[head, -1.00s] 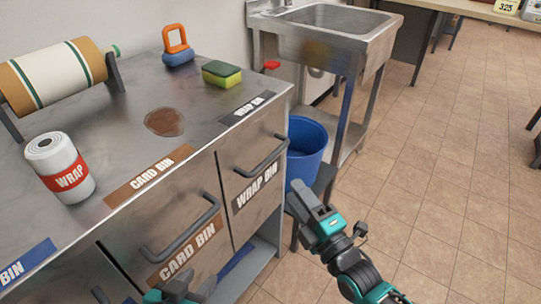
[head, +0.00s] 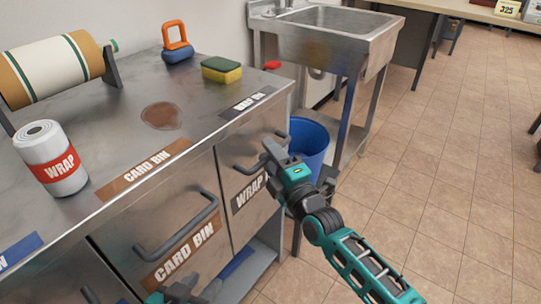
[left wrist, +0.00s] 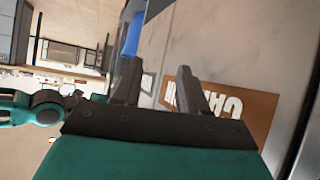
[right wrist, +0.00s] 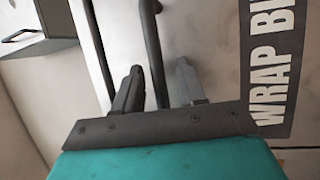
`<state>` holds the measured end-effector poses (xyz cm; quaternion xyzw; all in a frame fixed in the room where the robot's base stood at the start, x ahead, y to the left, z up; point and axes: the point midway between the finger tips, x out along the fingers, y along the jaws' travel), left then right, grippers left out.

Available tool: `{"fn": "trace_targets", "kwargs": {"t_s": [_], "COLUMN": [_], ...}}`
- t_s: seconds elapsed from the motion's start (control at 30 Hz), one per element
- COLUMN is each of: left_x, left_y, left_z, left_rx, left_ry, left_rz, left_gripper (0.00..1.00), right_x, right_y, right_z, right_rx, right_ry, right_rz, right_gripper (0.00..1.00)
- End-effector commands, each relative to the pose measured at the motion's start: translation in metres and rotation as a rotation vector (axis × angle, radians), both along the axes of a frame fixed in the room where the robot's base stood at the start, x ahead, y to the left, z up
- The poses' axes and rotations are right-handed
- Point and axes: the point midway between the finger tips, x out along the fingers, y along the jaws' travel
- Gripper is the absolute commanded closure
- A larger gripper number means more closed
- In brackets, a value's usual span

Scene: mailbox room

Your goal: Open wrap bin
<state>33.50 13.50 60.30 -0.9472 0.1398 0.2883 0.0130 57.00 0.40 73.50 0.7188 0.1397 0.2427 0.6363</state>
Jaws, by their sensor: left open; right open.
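The wrap bin (head: 232,152) is a grey metal front at the right end of the counter, with a white-on-black label (head: 247,192) and a dark bar handle (head: 243,169). It looks closed. My right gripper (head: 274,158) is open at this handle and covers part of it. In the right wrist view the handle (right wrist: 153,55) runs between the two open fingers (right wrist: 160,92), which are not closed on it. My left gripper (head: 180,290) is low in front of the card bin (head: 172,232). The left wrist view shows its fingers (left wrist: 158,90) apart and empty.
A white wrap roll (head: 50,160), a sponge (head: 221,70) and an orange-blue tool (head: 177,42) stand on the counter (head: 110,130). A blue bucket (head: 310,145) and a sink (head: 340,25) are just to the right. The floor at right is clear.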

Motion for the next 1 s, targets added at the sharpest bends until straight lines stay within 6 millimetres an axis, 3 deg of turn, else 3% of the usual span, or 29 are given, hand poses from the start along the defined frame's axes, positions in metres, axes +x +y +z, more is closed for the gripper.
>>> {"fn": "trace_targets", "kwargs": {"t_s": [0.07,0.43,1.0], "left_x": [0.0000,0.0002,0.0004], "left_y": [0.0002,0.0019,0.0035], "left_z": [-0.0003,-0.0018,0.0011], "left_rx": [0.000,0.004,0.008], "left_ry": [0.001,0.001,0.001], "left_rz": [0.000,0.003,0.003], "left_gripper": [0.57,0.57,0.57], "right_x": [-0.0001,-0.0003,-0.0030], "right_y": [0.0000,-0.0002,-0.0040], "right_z": [0.0001,0.0000,0.0011], "right_rx": [0.000,0.001,-0.001], "right_ry": [0.000,-0.001,-0.001], "right_rz": [0.000,0.000,0.000], "right_gripper": [0.64,0.99,1.00]}}
